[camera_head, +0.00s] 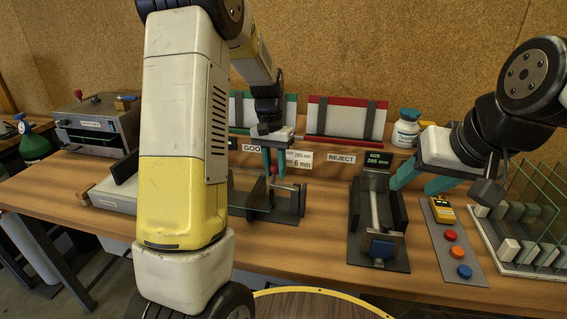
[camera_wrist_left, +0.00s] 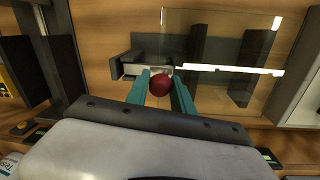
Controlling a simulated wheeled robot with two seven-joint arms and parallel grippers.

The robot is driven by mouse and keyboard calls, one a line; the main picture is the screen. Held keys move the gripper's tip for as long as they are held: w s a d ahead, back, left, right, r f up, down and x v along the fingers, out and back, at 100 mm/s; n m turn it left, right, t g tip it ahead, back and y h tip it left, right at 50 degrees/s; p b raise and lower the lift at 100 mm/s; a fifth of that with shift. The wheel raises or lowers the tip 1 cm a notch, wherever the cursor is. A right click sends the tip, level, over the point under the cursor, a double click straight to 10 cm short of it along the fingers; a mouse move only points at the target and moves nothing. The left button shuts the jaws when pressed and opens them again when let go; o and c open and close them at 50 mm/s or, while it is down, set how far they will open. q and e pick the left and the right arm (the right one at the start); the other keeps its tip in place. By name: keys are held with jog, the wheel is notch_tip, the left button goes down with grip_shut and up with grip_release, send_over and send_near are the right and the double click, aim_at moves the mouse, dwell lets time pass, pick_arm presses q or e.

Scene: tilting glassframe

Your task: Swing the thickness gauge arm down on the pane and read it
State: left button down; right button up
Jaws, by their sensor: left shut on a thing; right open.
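My left gripper (camera_head: 270,162) is shut on the red ball knob (camera_wrist_left: 160,85), which also shows small between its teal fingers in the head view (camera_head: 273,170). The knob appears to belong to the gauge arm; the join is partly hidden by the fingers. A dark gauge bracket (camera_wrist_left: 128,65) stands beside the knob. The clear glass pane (camera_wrist_left: 222,45) lies over dark supports, with a bright edge strip running right from near the knob. In the head view the pane (camera_head: 250,196) is partly hidden by my left arm. My right gripper (camera_head: 422,180) is open and empty.
A card reading 6 mm (camera_head: 300,163) stands behind the gauge. A button panel (camera_head: 452,240) and a rack of glass panes (camera_head: 530,225) are at right. GOOD and REJECT racks (camera_head: 341,118) stand behind.

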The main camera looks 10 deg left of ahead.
aim_at(284, 185)
pick_arm(q)
jog(key=d+r+y, duration=0.1)
jog(key=y, duration=0.1)
jog(key=d+y, duration=0.1)
jog(key=shift+d+r+y, duration=0.35)
jog(key=shift+y, duration=0.05)
jog(key=c, duration=1.1)
grip_release()
jog(key=shift+r, duration=0.1)
jog(key=v, duration=0.7)
jog(key=shift+r, duration=0.25)
jog(key=shift+s, duration=0.1)
